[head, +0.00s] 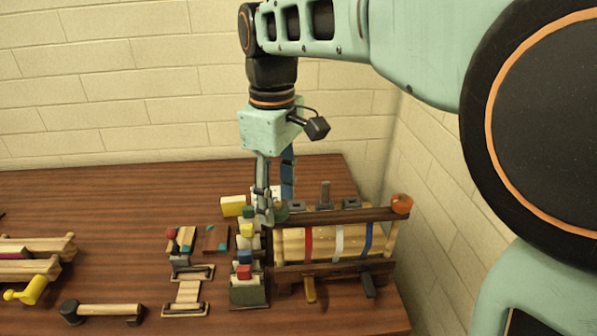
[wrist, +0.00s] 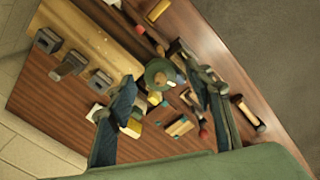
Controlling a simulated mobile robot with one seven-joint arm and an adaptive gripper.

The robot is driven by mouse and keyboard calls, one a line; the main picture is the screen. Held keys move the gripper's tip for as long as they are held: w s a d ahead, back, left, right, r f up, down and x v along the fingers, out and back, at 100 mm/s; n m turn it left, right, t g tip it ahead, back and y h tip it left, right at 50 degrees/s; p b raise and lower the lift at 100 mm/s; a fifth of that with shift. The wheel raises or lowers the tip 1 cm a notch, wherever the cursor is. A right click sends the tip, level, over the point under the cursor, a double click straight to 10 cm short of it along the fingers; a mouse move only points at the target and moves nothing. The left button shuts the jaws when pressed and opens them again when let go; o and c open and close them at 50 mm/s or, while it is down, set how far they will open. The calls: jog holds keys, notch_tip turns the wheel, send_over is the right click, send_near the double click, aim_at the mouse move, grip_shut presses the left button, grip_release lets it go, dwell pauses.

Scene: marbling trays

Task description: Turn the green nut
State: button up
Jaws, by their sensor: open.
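The green nut (head: 281,212) sits at the left end of a dark bar (head: 340,216) on a wooden frame. In the wrist view the green nut (wrist: 158,72) looks round and lies between my two fingers. My gripper (head: 274,204) points down with its fingers at the nut, partly hiding it in the head view. In the wrist view my gripper (wrist: 160,78) is open, one finger on each side of the nut. I cannot tell whether either finger touches it.
An orange nut (head: 402,204) sits at the bar's right end. A stand with coloured blocks (head: 245,271) is close on the left. A yellow block (head: 233,206) lies behind it. Walls rise behind and right.

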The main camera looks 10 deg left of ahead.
jog(key=shift+f, duration=0.55)
jog(key=c, duration=1.2)
jog(key=shift+o, duration=0.2)
jog(key=shift+r, duration=0.1)
jog(key=m+p, duration=0.1)
jog(key=m, duration=0.1)
jog(key=shift+m+p, duration=0.35)
jog(key=shift+m, duration=0.05)
jog(key=shift+m+p, duration=0.75)
jog(key=shift+m, duration=1.15)
